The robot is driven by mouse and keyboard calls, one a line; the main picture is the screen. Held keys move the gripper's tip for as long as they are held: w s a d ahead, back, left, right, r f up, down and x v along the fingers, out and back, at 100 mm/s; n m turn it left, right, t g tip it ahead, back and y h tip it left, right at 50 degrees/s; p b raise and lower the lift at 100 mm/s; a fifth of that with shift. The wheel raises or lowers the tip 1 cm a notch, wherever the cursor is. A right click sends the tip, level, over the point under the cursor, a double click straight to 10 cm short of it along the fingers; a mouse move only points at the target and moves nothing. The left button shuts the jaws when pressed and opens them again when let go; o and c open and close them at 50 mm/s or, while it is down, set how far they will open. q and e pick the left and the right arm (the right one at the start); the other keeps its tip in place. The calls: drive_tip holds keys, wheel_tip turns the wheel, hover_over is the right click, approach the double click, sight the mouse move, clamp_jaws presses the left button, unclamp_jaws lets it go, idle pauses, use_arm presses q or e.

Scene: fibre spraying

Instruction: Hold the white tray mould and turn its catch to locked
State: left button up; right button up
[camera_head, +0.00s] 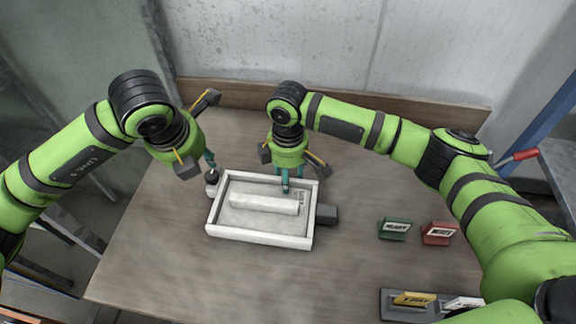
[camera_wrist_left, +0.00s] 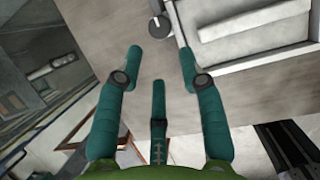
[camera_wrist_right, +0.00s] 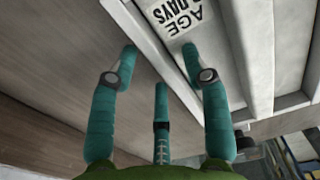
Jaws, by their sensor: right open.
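The white tray mould (camera_head: 262,239) lies flat on the table, a raised white bar inside it. A dark round knob (camera_head: 212,176), which looks like its catch, stands at its far left corner; in the left wrist view it (camera_wrist_left: 158,26) shows just beyond my fingertips. I cannot read its setting. My left gripper (camera_head: 208,161) is open and empty close to this knob. My right gripper (camera_head: 286,186) is open at the mould's far wall; in the right wrist view one finger overlaps the white wall (camera_wrist_right: 258,55) and the other is over the table. Contact is unclear.
A dark block (camera_head: 327,214) sits against the mould's right side. A green labelled holder (camera_head: 395,228) and a red one (camera_head: 438,233) stand to the right. A dark tray (camera_head: 395,308) with yellow and white labelled pieces is at front right. The table front is clear.

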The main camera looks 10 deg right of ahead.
sight(211, 175)
clamp_jaws()
use_arm(q)
drive_tip(key=o, duration=0.3)
use_arm(e)
drive_tip(key=shift+f, duration=0.1)
use_arm(q)
drive_tip(key=shift+o, duration=0.2)
drive_tip(key=w+r+n+g, duration=0.3)
drive_tip(key=w+n+g, duration=0.1)
drive_tip(key=n, duration=0.4)
drive_tip(key=shift+y, duration=0.4)
drive_tip(key=f, duration=1.2)
drive_tip(key=shift+d, duration=0.4)
drive_tip(key=shift+c, duration=0.4)
